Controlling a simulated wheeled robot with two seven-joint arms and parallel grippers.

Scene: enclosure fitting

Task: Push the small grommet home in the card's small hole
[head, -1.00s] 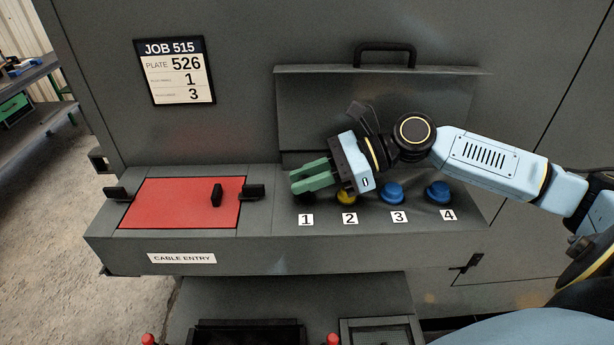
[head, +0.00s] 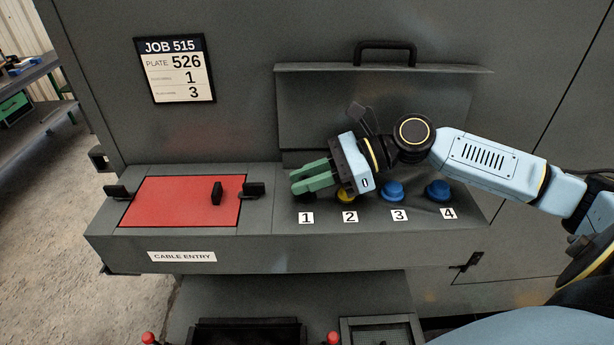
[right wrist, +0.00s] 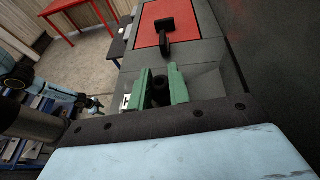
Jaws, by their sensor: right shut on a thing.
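My right gripper (head: 312,178) has green fingers and is over the ledge at label 1. In the right wrist view the fingers (right wrist: 160,88) are shut on a small black grommet (right wrist: 159,92). In the head view only a dark part of it shows beneath the fingers, just behind label 1 (head: 306,218). The hole itself is hidden, so I cannot tell how deep the grommet sits. The job card (head: 175,70) reads JOB 515, plate 526, then 1 and 3; its small row names are unreadable. Light blue arm links, seemingly my left arm, show at the left of the wrist view, their end too small to judge.
A yellow plug (head: 346,196) stands at 2, close to my gripper. Blue plugs stand at 3 (head: 392,191) and 4 (head: 438,190). A red plate (head: 175,203) with a black handle (head: 217,194) lies left, between black clamps. A raised lid (head: 320,110) stands behind.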

